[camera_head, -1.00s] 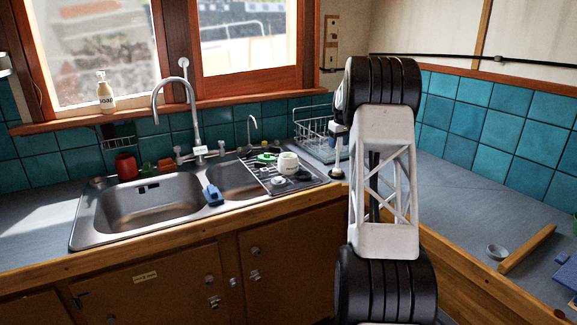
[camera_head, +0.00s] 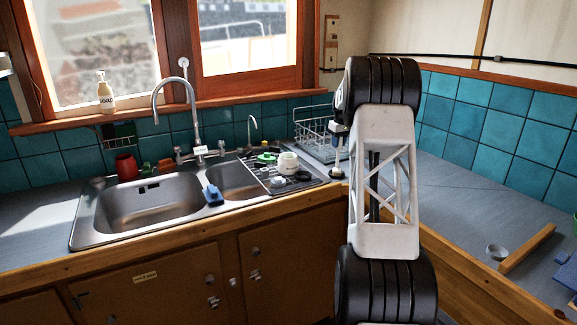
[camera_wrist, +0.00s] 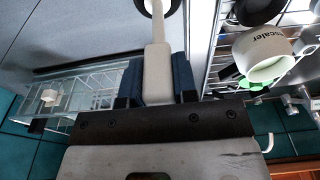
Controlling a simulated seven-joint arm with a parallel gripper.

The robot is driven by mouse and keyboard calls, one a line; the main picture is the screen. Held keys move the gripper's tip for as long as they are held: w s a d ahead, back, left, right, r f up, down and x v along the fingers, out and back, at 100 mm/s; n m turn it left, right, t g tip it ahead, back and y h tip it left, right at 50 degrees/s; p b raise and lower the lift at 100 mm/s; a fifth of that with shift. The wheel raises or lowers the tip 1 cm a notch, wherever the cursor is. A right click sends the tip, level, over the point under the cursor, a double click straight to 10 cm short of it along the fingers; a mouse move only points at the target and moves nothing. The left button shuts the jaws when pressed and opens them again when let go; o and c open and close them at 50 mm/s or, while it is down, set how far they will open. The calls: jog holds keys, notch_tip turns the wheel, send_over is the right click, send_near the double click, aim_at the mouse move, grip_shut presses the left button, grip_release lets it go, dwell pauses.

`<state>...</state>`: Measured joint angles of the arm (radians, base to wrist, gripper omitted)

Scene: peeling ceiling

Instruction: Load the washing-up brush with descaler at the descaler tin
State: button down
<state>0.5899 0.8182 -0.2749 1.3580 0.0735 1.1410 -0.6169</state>
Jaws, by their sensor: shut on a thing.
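The washing-up brush (camera_wrist: 157,68) has a pale cream handle, seen in the wrist view. Its round head, pale with a dark rim, is partly cut off at the top edge. My gripper (camera_wrist: 158,85) is shut on the handle, with a dark blue finger on each side. The descaler tin (camera_wrist: 266,57) is cream with dark lettering, to the right of the brush and apart from it. In the head view the tin (camera_head: 288,163) stands upright on the drainer right of the sink.
A wire dish rack (camera_head: 313,132) stands in the corner behind the drainer. Dark round items and a green item (camera_head: 266,158) lie near the tin. A tall tap (camera_head: 157,92) rises behind the sink (camera_head: 85,222). The right counter (camera_head: 455,190) is mostly clear.

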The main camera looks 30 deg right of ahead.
jog(key=shift+r, duration=2.95)
jog(key=w+a+r, duration=0.4)
jog(key=w+a, duration=0.2)
jog(key=a, duration=0.3)
jog(key=w+a+r, duration=0.4)
jog(key=w+a, duration=0.2)
jog(key=a, duration=0.3)
jog(key=shift+a+r, duration=0.15)
jog(key=shift+a, duration=0.1)
jog(key=shift+f, duration=2.05)
jog(key=shift+f, duration=1.4)
